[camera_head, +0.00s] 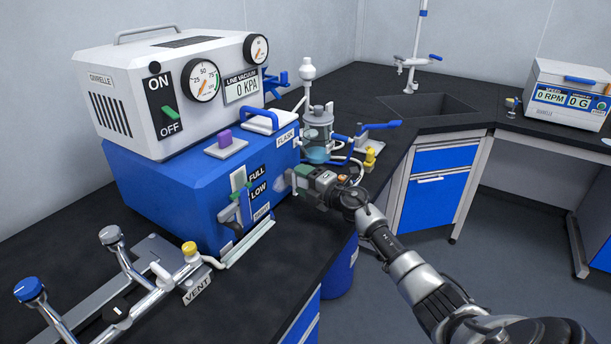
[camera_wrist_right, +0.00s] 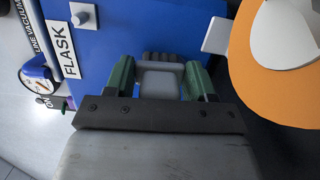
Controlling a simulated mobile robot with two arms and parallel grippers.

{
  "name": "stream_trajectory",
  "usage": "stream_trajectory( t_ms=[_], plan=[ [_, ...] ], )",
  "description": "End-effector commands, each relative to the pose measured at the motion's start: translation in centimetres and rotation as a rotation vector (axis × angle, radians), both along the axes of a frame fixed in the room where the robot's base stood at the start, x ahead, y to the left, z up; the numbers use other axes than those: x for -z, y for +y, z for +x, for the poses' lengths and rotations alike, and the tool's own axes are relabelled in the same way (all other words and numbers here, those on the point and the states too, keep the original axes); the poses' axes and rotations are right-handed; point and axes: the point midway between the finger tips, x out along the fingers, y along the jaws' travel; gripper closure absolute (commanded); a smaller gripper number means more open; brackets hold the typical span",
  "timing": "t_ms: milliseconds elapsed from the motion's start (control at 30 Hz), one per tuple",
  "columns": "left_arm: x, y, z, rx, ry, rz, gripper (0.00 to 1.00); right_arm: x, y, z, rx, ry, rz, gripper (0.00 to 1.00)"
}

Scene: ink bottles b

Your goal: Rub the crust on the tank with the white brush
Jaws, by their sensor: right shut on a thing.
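The blue tank (camera_head: 165,205) stands on the black counter under a white pump unit, with FULL and LOW marks on its front. My right gripper (camera_head: 291,181) is at the tank's right end. In the right wrist view its green fingers (camera_wrist_right: 160,82) are shut on the pale block of the white brush (camera_wrist_right: 160,80). Grey bristles (camera_wrist_right: 160,57) point at the tank's blue face (camera_wrist_right: 130,30) and look close to it or touching; I cannot tell which. A pale patch (camera_head: 280,185) shows by the fingertips; I cannot tell whether it is crust or brush. My left gripper is out of view.
A glass flask (camera_head: 317,130) with tubing and blue-handled valves stands just behind the gripper. A VENT valve manifold (camera_head: 165,285) lies at the front left. An orange ring (camera_wrist_right: 265,75) is close on the right in the wrist view. A sink (camera_head: 420,103) is farther back.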

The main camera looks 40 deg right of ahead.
Motion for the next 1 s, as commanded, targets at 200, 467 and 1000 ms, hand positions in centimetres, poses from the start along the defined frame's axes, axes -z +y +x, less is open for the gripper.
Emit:
stream_trajectory(
  t_ms=[200,467,1000],
  plan=[
    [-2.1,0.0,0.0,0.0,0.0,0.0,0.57,-0.4,2.2,-0.6,-0.006,0.0,0.002,0.64],
    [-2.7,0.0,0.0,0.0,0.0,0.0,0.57,-0.2,3.1,-0.9,-0.005,-0.001,0.001,0.64],
    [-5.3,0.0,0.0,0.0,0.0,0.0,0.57,-0.2,6.5,-2.6,-0.006,-0.001,0.001,0.64]
  ],
)
